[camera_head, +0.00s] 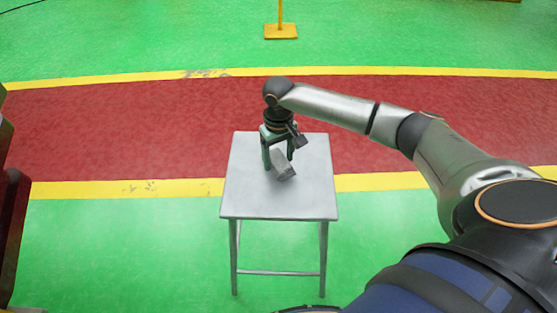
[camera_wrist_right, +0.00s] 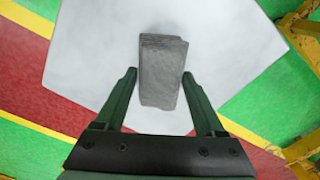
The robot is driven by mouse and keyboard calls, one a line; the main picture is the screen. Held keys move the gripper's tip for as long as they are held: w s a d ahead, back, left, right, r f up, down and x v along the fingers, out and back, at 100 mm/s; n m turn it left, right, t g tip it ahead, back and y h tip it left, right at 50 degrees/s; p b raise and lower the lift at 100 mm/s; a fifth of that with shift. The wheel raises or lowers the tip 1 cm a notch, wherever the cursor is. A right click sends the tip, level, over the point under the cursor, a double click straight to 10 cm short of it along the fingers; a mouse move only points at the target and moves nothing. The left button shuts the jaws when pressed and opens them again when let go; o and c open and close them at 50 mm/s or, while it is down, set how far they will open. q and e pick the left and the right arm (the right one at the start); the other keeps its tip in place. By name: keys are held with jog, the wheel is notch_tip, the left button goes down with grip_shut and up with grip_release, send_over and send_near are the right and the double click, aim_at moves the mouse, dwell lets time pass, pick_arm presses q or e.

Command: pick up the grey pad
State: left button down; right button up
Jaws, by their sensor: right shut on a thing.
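The grey pad (camera_head: 284,170) is a small block at the middle of the grey table (camera_head: 250,203). In the right wrist view the pad (camera_wrist_right: 163,60) lies lengthwise between the two green fingers, with its far end reaching past the fingertips. My right gripper (camera_head: 279,162) points down over the table and is shut on the pad. It also shows in the right wrist view (camera_wrist_right: 160,74). Whether the pad touches the tabletop cannot be told. My left gripper is not in view.
The tabletop around the pad is bare. The table stands on a green floor with a red lane (camera_head: 120,130) edged in yellow. A yellow post on a square base (camera_head: 281,32) stands well behind the table. Yellow framework (camera_wrist_right: 303,35) shows at the right of the wrist view.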

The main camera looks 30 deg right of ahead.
jog(key=s+a+r, duration=0.1)
jog(key=r, duration=0.1)
jog(key=s+r+p, duration=0.1)
jog(key=r, duration=0.2)
jog(key=s+a+r+p, duration=0.1)
jog(key=s+r, duration=0.1)
jog(key=shift+a+r, duration=0.2)
jog(key=shift+a, duration=0.1)
jog(key=s+a+r+p, duration=0.2)
jog(key=s+a+r, duration=0.1)
jog(key=s, duration=0.5)
jog(key=shift+a+r, duration=0.35)
jog(key=shift+a, duration=0.55)
jog(key=shift+w, duration=0.1)
